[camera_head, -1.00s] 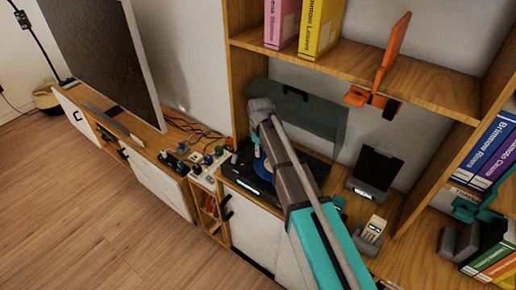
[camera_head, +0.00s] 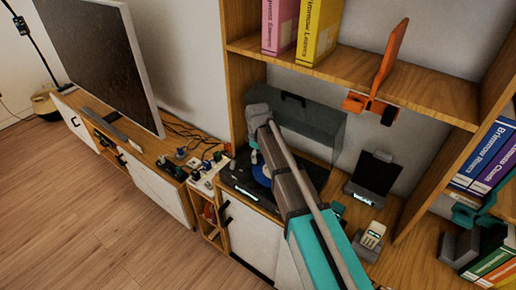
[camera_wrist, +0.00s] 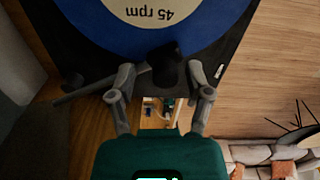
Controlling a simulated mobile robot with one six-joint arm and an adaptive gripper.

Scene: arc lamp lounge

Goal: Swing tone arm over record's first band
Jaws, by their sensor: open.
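The turntable (camera_head: 240,184) sits in the shelf bay with a blue record (camera_head: 262,174) on it, partly hidden by my arm. In the wrist view the blue record (camera_wrist: 210,32) fills the top, with a cream centre label reading 45 rpm upside down. The dark tone arm (camera_wrist: 90,90) reaches in from the left, and its dark block-like end (camera_wrist: 167,70) overlaps the record's near edge. My gripper (camera_wrist: 165,82) is open. Its two fingers stand apart on either side of that end in the picture; I cannot tell whether either touches it.
The turntable's grey lid (camera_head: 312,122) stands raised behind. A dark stand (camera_head: 374,177) and a small pale device (camera_head: 372,234) are to the right. An orange clamp-like object (camera_head: 370,105) hangs at the shelf above. Small knobbed items (camera_head: 200,160) and cables lie left.

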